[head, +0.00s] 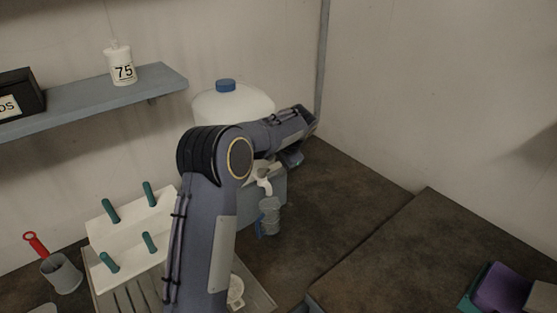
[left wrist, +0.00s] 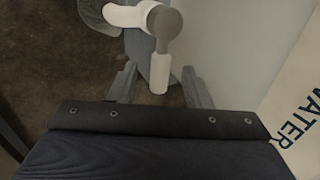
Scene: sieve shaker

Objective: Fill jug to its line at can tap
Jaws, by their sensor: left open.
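A white can (head: 232,103) with a blue cap stands at the back on a grey stand; its WATER label (left wrist: 298,125) shows in the left wrist view. Its white tap (head: 264,182) sticks out at the front. A clear jug (head: 269,217) with a blue handle stands below the tap; its line and water level are too small to make out. My left gripper (head: 293,158) is open beside the can, above the tap. In the left wrist view the tap's lever (left wrist: 160,75), with its white end, sits between the open fingers (left wrist: 159,70). My right gripper is out of view.
A white rack (head: 103,232) with teal pegs stands at the left, near a grey cup (head: 61,275) holding a red-handled tool. A shelf (head: 105,98) bears a bottle marked 75 (head: 122,70). A purple and teal item (head: 500,288) lies at the right. Bare counter lies right of the jug.

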